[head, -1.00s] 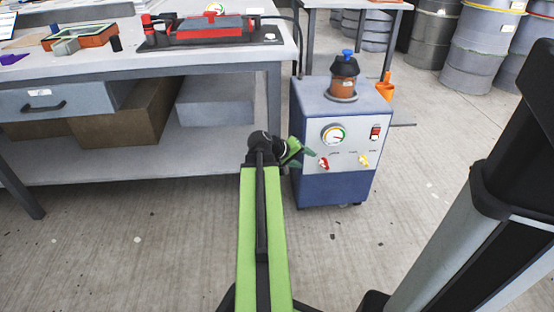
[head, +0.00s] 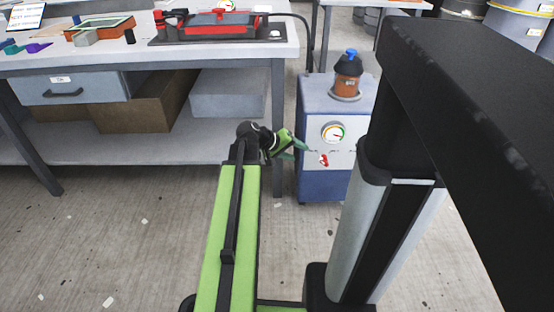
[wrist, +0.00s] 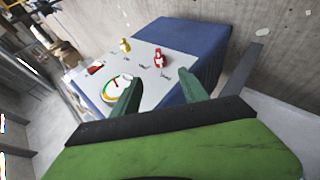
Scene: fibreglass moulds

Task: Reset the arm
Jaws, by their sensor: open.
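My gripper (head: 303,149) is at the end of my green arm, in front of the left part of the blue and grey machine's (head: 326,187) front panel. In the wrist view my gripper (wrist: 158,92) shows two green fingers spread apart with nothing between them. Beyond the fingers is the machine's panel with a round gauge (wrist: 116,88), a red valve knob (wrist: 159,60) and a yellow knob (wrist: 125,45). The fingers look apart from the red knob, though the exact gap is hard to tell.
A workbench (head: 150,61) with a red mould clamp (head: 215,24) on a dark plate stands at the left. Cardboard and grey boxes lie on its lower shelf (head: 175,145). A brown pot with a blue knob (head: 347,75) tops the machine.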

